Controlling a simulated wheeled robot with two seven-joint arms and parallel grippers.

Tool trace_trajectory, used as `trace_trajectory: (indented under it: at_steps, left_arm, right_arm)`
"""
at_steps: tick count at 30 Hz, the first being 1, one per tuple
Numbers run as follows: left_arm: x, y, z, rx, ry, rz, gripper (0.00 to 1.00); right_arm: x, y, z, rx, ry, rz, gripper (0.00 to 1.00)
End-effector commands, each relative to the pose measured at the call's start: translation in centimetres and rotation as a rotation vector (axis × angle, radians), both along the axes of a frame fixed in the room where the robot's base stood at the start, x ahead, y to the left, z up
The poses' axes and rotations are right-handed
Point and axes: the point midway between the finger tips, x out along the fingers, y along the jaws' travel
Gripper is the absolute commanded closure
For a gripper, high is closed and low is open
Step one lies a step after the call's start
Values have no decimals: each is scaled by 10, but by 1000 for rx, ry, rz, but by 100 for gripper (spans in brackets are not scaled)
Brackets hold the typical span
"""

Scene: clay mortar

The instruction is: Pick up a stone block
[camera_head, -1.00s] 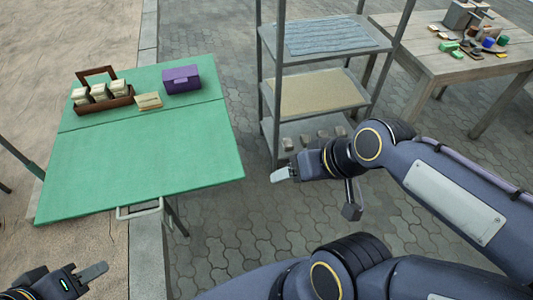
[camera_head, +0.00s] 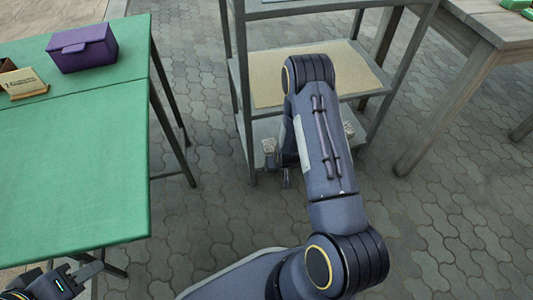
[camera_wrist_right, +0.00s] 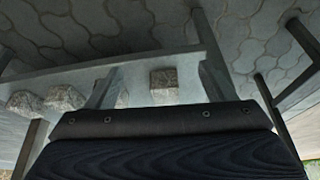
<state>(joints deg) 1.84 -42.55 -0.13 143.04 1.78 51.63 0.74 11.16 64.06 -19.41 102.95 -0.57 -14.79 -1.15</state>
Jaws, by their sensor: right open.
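Several rough grey stone blocks stand in a row on the rack's bottom shelf. In the head view one block (camera_head: 269,146) shows left of my right arm and another (camera_head: 348,130) right of it; the arm hides the ones between. My right gripper (camera_wrist_right: 158,67) is at the bottom shelf, open and empty. In the right wrist view a stone block (camera_wrist_right: 164,85) appears between its fingers, apart from both. Another block is partly hidden behind the left finger. My left gripper (camera_head: 86,271) is at the lower left, partly cut off, its opening unclear.
The grey metal rack (camera_head: 240,75) has posts and a middle shelf (camera_head: 270,80) above the blocks. A green table (camera_head: 75,170) with a purple box (camera_head: 83,47) stands at left. A wooden table (camera_head: 475,35) stands at right.

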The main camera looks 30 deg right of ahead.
Motion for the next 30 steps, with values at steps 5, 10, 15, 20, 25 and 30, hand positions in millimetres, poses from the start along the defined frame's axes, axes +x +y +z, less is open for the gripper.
trace_trajectory:
  at_steps: [5, 10, 15, 20, 25, 30]
  left_arm:
    - [0, 0, -12, 0, -1, 0, 64]
    - [0, 0, -22, 0, -1, 0, 64]
    - [0, 0, -35, 0, 0, 0, 64]
    - [0, 0, -45, 0, 0, 0, 64]
    - [0, 0, -48, 0, 0, 0, 64]
    - [0, 0, -58, 0, 0, 0, 64]
  right_arm:
    - [2, -2, -31, -19, 0, 14, 24]
    - [32, -11, -32, -21, -3, 15, 24]
    - [68, -21, -33, -20, -2, 15, 24]
    - [96, -29, -33, -19, 0, 15, 24]
    - [109, -34, -30, -18, 3, 14, 24]
    - [115, -35, -46, -17, 5, 15, 24]
